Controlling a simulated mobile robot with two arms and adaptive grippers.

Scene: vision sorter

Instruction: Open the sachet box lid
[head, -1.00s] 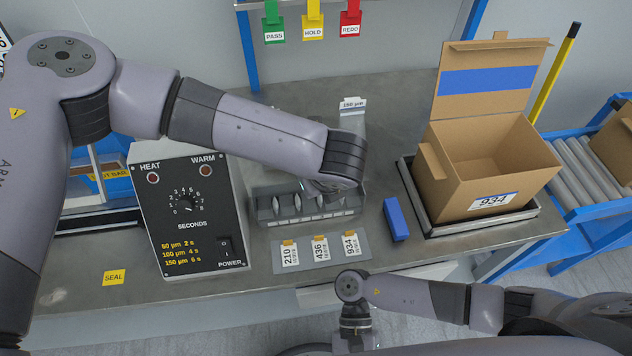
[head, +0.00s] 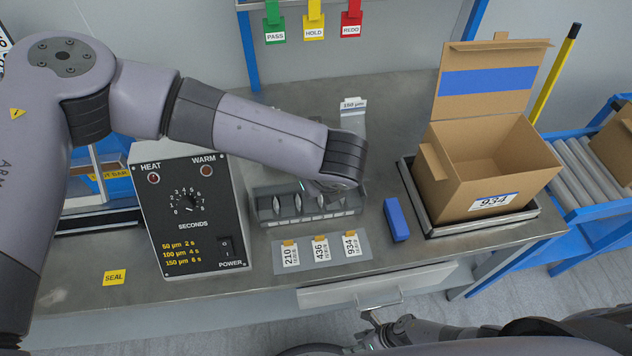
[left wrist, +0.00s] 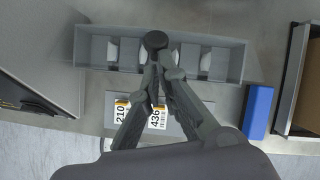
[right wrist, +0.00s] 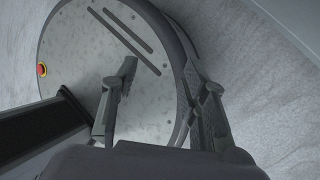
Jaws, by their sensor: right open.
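A grey box (head: 265,213) with a row of compartments stands mid-bench; pale pieces sit in it. It also shows in the left wrist view (left wrist: 92,45). I cannot tell whether it has a lid. My left gripper (left wrist: 155,65) is over its front, its fingers close together around a dark-headed thing (left wrist: 155,40); in the head view my forearm hides it. A cardboard box (head: 457,190) marked 934, at right, has its flap lid (head: 487,107) standing up. My right gripper (right wrist: 170,80) is open and empty, low in front of the bench, with my round base below it.
A black timer unit (head: 190,240) stands left of the grey box. Labels 210, 436 and 934 lie on a card (head: 305,265) in front. A blue block (head: 396,219) lies between grey box and carton. A drawer (head: 375,288) with a handle is under the bench edge. A roller conveyor (head: 590,175) is at right.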

